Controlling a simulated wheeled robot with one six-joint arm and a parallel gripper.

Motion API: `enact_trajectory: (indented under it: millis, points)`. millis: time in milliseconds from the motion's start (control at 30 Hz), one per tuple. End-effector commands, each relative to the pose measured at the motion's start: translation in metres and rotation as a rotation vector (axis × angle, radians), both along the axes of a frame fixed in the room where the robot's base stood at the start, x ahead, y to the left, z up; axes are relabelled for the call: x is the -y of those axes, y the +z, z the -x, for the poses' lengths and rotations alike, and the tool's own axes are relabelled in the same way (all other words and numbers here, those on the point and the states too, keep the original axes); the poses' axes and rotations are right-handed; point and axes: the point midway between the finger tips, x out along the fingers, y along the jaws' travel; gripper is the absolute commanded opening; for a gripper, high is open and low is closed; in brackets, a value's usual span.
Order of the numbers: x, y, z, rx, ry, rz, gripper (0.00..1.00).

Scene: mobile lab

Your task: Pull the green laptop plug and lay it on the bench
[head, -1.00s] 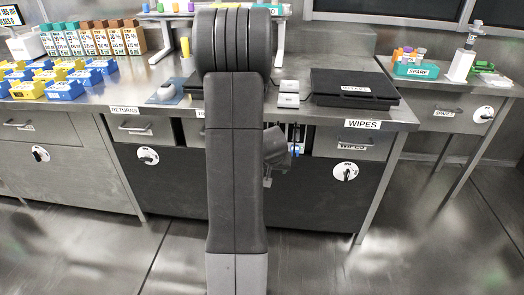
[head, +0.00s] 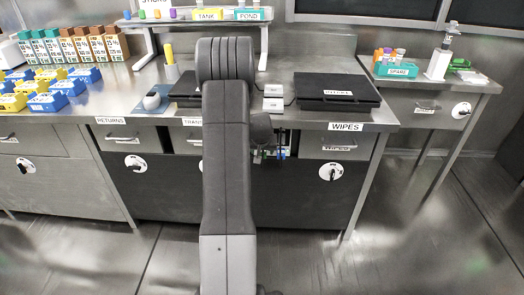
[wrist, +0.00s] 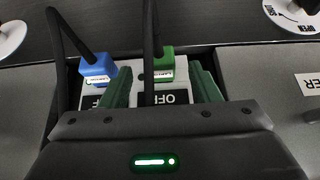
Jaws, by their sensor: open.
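The green plug (wrist: 163,66) shows in the wrist view, seated in a pale power strip (wrist: 140,68) that has OFF labels. A dark cable runs up from it. A blue plug (wrist: 97,68) with its own cable sits to its left. My gripper (wrist: 163,86) is open, its two green fingers apart on either side of the strip's middle, short of the green plug in the picture. Contact cannot be told. In the head view the steel bench (head: 300,115) stands ahead. My arm hides part of it, and the plugs under its front edge are too small to tell apart.
Blue and yellow bins (head: 45,90) stand at the left. A side table (head: 425,80) holds a teal rack. Bare bench top near the front edge is narrow.

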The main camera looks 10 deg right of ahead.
Motion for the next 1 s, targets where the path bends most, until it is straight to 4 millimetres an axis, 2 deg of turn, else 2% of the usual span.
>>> enact_trajectory:
  millis: [100,433,467,700,1000]
  points:
    - [0.0010,-0.0089,-0.0036,-0.002,0.000,-0.001,0.56]
    - [0.0014,-0.0104,-0.0052,0.000,0.000,0.000,0.56]
    - [0.0014,-0.0104,-0.0052,0.000,0.000,0.000,0.52]
    - [0.0013,-0.0104,-0.0051,0.000,0.000,0.000,0.08]
    - [0.0002,-0.0111,-0.0014,-0.001,0.000,0.000,0.07]
